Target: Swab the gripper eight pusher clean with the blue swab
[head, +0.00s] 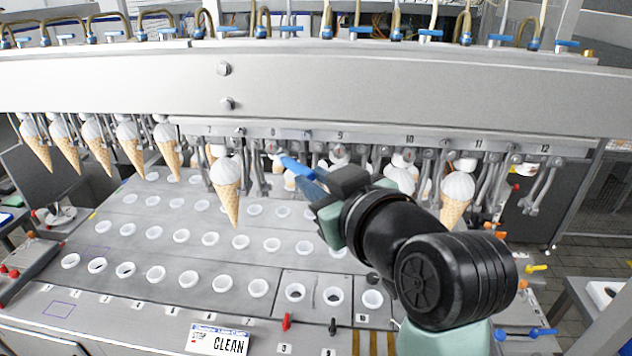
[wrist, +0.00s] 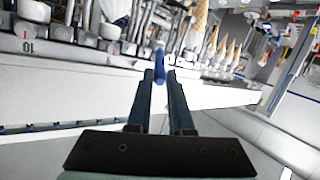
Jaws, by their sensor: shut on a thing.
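My gripper (head: 312,183) is shut on the blue swab (head: 296,167) and holds it up in front of the row of numbered cone grippers. The swab's free end points left, at the station under the label 8 (head: 273,134). In the head view its tip overlaps gripper eight (head: 277,153); I cannot tell whether it touches the pusher, which is hard to make out. In the wrist view the swab (wrist: 160,67) sticks out between the two fingertips (wrist: 160,80), with metal gripper parts beyond it.
Ice cream cones hang at the left stations, and single cones hang near seven (head: 228,185) and near eleven (head: 457,192). The steel deck (head: 110,205) below has rows of white-rimmed holes. A CLEAN sign (head: 217,340) sits at the front. A steel beam (head: 400,85) runs above.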

